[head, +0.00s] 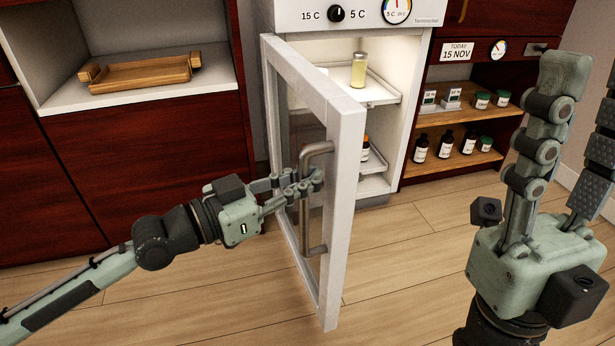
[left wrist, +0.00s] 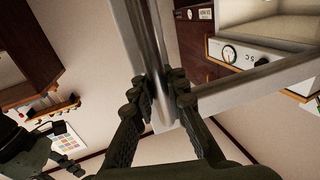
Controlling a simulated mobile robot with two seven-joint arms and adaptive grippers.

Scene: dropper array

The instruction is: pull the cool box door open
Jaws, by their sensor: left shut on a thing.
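The cool box (head: 352,14) stands at the back centre with its white-framed glass door (head: 342,200) swung well open toward me. The door's vertical metal handle (head: 308,225) is on the door's front side. My left gripper (head: 308,185) is shut on the handle at about its middle; the handle also shows between its fingers in the left wrist view (left wrist: 152,60). My right gripper (head: 575,135) is raised at the right, its fingers pointing up and apart, with nothing between them, clear of the door.
Inside the cool box, a yellowish vial (head: 358,70) stands on the upper shelf and a brown bottle (head: 365,148) lower down. Open shelves with several bottles (head: 445,144) are at the right. A wooden tray (head: 140,73) sits in the left niche. The floor (head: 420,260) before the door is clear.

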